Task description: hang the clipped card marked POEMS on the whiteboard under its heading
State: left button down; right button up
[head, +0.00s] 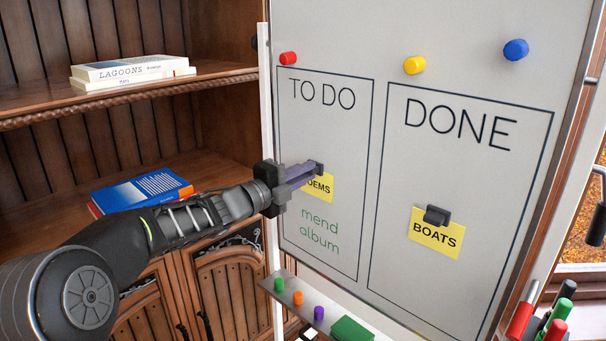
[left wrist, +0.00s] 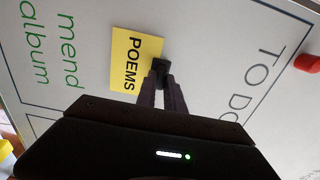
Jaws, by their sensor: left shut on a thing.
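The yellow POEMS card (head: 322,187) is at the whiteboard (head: 430,75), inside the TO DO box, below that heading and above the green words "mend album". My left gripper (head: 316,169) is shut on the black clip at the card's top edge and covers part of its lettering in the head view. In the left wrist view the whole word POEMS shows on the card (left wrist: 132,60), with the clip (left wrist: 160,68) between my fingertips (left wrist: 161,80). I cannot tell whether the clip touches the board. My right gripper is not in view.
A clipped yellow BOATS card (head: 435,236) hangs in the DONE box. Red, yellow and blue magnets (head: 414,65) sit along the top. A ledge (head: 330,317) below holds small coloured pieces and a green block. Bookshelves (head: 130,97) stand left; markers (head: 556,318) are lower right.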

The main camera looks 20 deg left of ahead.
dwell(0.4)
pick_arm(q)
jog(key=c, duration=1.4)
grip_release()
jog(key=shift+o, duration=0.2)
jog(key=v, duration=0.7)
jog(key=shift+s, duration=0.35)
jog(key=shift+a, duration=0.15)
